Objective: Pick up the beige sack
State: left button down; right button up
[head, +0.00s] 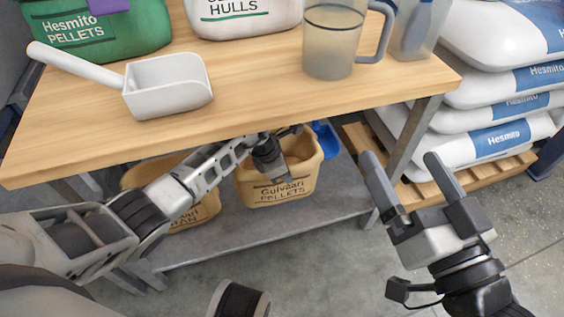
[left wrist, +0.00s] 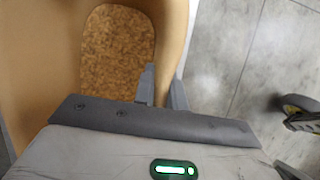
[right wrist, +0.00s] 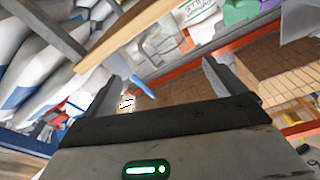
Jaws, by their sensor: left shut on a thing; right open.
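A beige sack (head: 296,178) marked Gulvaari PELLETS is below the bench top, over the lower shelf. It is upright and open at the top, with brown contents. My left gripper (head: 275,176) reaches under the bench top and is shut on its rim. In the left wrist view one finger of the left gripper (left wrist: 162,92) is inside the opening and the other outside the sack wall (left wrist: 172,40). I cannot tell whether the sack bottom touches the shelf. My right gripper (head: 408,180) is open and empty, right of the bench; it shows in the right wrist view (right wrist: 163,85).
A second tan sack (head: 192,212) stands left, partly behind my arm. The wooden bench top (head: 240,105) carries a white scoop (head: 168,86), a jug (head: 330,50), a green sack (head: 95,35) and a white sack (head: 245,18). Stacked white sacks (head: 500,95) stand right on a pallet.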

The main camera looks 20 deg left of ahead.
pick_arm(q)
jog(key=s+d+p, duration=0.5)
jog(key=s+d, duration=0.3)
jog(key=s, duration=0.4)
jog(key=shift+s+d+r, duration=0.2)
jog(key=shift+d+r, duration=0.05)
jog(key=shift+d, duration=0.1)
pick_arm(e)
jog(key=f+g, duration=0.1)
jog(key=s+f+g+h, duration=0.1)
jog(key=f+h, duration=0.1)
jog(key=shift+s+d+f+g, duration=0.2)
jog(key=shift+s+f+g, duration=0.15)
jog(key=shift+f+g, duration=0.05)
